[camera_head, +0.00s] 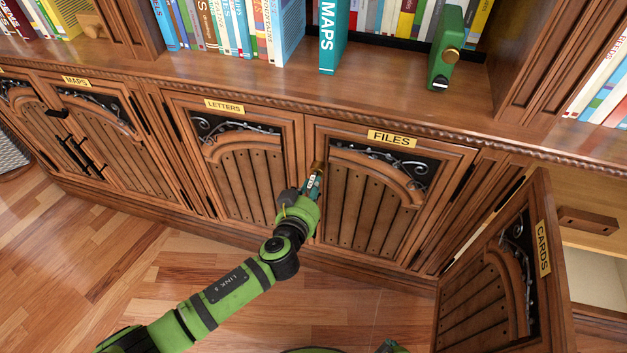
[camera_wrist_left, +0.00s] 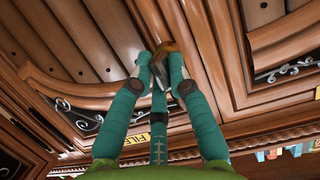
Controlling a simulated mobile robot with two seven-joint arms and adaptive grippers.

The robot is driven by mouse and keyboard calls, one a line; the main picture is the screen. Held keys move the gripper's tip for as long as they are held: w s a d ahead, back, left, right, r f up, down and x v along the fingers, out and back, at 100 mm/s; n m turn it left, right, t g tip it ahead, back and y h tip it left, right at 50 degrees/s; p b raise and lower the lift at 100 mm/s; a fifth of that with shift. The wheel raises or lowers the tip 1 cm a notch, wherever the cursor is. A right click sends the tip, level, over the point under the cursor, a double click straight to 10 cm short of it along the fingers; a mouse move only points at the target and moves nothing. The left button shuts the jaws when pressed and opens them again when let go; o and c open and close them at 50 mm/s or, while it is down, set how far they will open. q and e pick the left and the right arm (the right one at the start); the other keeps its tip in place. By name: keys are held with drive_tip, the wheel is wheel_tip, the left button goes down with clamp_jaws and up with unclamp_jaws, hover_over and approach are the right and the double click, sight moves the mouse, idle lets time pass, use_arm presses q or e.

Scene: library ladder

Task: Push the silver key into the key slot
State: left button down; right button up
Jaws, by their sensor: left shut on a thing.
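My left gripper (camera_head: 315,182) is at the seam between the LETTERS door (camera_head: 240,165) and the FILES door (camera_head: 375,190), close to the wood. In the left wrist view its teal fingers (camera_wrist_left: 160,66) are closed together on a small grey piece, which I take for the silver key (camera_wrist_left: 162,74); most of it is hidden by the fingers. A brownish brass-coloured fitting (camera_head: 319,167) is just beyond the fingertips. It also shows in the left wrist view (camera_wrist_left: 172,46). I cannot make out the key slot, or whether the key touches it. My right gripper is not in view.
The CARDS door (camera_head: 495,275) stands open at the right, jutting into the room. The MAPS doors (camera_head: 80,125) are shut at the left. The shelf (camera_head: 250,85) above holds books and a green block with a brass knob (camera_head: 446,50). The wooden floor (camera_head: 110,260) is clear at the left.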

use_arm(q)
drive_tip(key=shift+s+a+f, duration=0.2)
drive_tip(key=shift+a, duration=0.05)
drive_tip(key=shift+s+a+f, duration=0.15)
drive_tip(key=shift+s+a, duration=0.15)
drive_tip(key=shift+s, duration=0.3)
drive_tip(key=shift+s+a+f, duration=0.1)
drive_tip(key=shift+s+a, duration=0.2)
drive_tip(key=shift+s, duration=0.4)
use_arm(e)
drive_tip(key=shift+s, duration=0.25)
use_arm(q)
drive_tip(key=shift+s, duration=0.35)
drive_tip(key=shift+s+a, duration=0.15)
drive_tip(key=shift+s, duration=0.5)
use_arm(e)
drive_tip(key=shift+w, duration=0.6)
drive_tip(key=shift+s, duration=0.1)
